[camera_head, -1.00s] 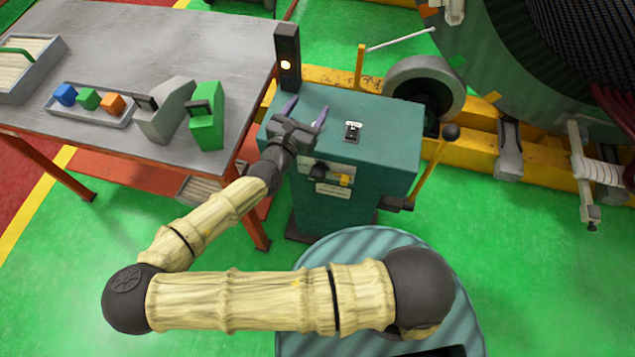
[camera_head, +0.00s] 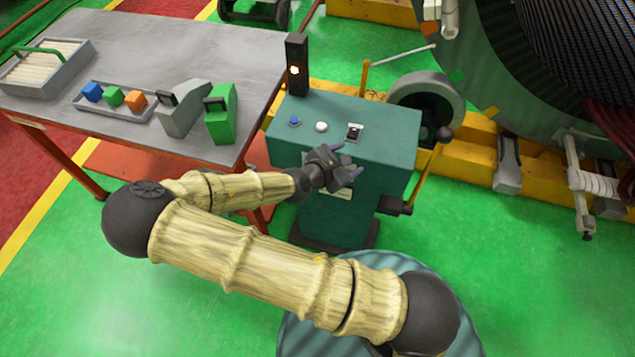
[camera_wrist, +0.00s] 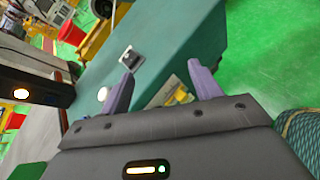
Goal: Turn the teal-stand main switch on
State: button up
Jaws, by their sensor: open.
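The teal stand (camera_head: 385,130) stands right of the grey table. Its top carries a blue button (camera_head: 294,121), a white button (camera_head: 321,127) and a small black switch (camera_head: 354,131) on a light plate. My gripper (camera_head: 348,162) is open and empty at the stand's upper front face, covering the dark knob and yellow part there. In the wrist view, my gripper (camera_wrist: 160,72) shows purple fingers spread against the teal stand (camera_wrist: 185,40). A yellow part (camera_wrist: 180,96) on a pale plate shows between the fingers. The black switch (camera_wrist: 131,58) lies beyond the left fingertip. I cannot tell any switch position or contact.
A dark lamp post (camera_head: 297,65) with a lit amber lamp rises at the stand's back left. A yellow lever (camera_head: 428,175) with a black ball stands at its right. The grey table (camera_head: 190,50) holds blocks and a green holder (camera_head: 220,115).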

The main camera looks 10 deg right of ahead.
jog(key=s+f+m+g+y+b, duration=0.4)
jog(key=s+f+m+g+y, duration=0.3)
jog(key=m, duration=0.4)
jog(key=s+d+r+m+t+y+b, duration=0.1)
jog(key=s+r+m+b, duration=0.3)
jog(key=r+m, duration=0.7)
notch_tip(320, 180, up, 2)
jog(key=shift+s+d+y, duration=0.65)
jog(key=shift+s+y, duration=0.15)
jog(key=shift+c, duration=0.3)
